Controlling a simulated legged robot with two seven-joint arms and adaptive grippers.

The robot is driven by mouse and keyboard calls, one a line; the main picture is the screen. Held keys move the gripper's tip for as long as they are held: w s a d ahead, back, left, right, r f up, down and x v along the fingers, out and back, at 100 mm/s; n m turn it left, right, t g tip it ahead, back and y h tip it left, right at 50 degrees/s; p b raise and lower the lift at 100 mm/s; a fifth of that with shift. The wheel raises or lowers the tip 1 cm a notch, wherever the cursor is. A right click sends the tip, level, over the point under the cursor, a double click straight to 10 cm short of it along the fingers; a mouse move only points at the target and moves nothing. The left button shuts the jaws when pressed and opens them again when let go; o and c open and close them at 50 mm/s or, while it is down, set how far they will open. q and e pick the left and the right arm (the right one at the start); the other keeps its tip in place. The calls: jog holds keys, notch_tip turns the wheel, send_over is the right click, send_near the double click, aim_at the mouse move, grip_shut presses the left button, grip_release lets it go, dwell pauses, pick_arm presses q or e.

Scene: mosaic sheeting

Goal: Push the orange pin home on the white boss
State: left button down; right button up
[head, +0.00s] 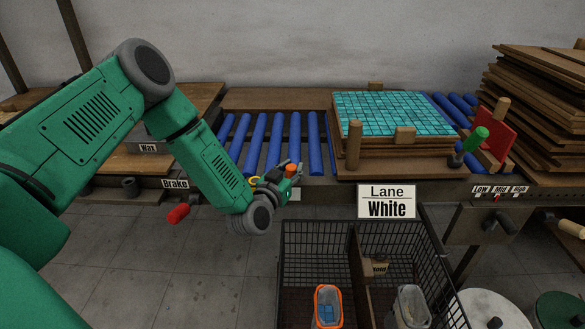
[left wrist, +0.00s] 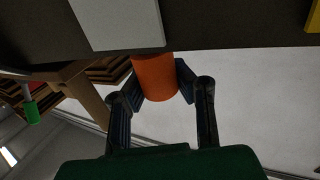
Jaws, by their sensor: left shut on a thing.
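My left gripper (head: 290,175) is shut on the orange pin (head: 292,169) at the front edge of the conveyor bench. In the left wrist view the two dark fingers (left wrist: 155,88) grip the orange pin (left wrist: 154,78) from both sides. The pin's far end meets the edge of a dark surface; I cannot tell whether it touches it. A pale flat piece (left wrist: 115,22) lies beside the pin there, and a white patch (head: 294,194) shows below the gripper in the head view. I cannot make out the white boss for certain. My right gripper is not in view.
A yellow ring (head: 254,181) is just left of the gripper. A red handle (head: 178,213) sticks out by the Brake label (head: 175,184). A "Lane White" sign (head: 387,202) and a wire basket (head: 285,262) are at right. Blue rollers (head: 272,143) lie behind.

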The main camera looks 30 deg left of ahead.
pick_arm(q)
jog(key=shift+f, duration=0.25)
jog(key=c, duration=1.3)
grip_release()
jog(key=s+d, duration=0.1)
jog(key=s, duration=1)
jog(key=shift+s+d, duration=0.25)
jog(key=shift+s, duration=0.15)
jog(key=shift+r, duration=0.1)
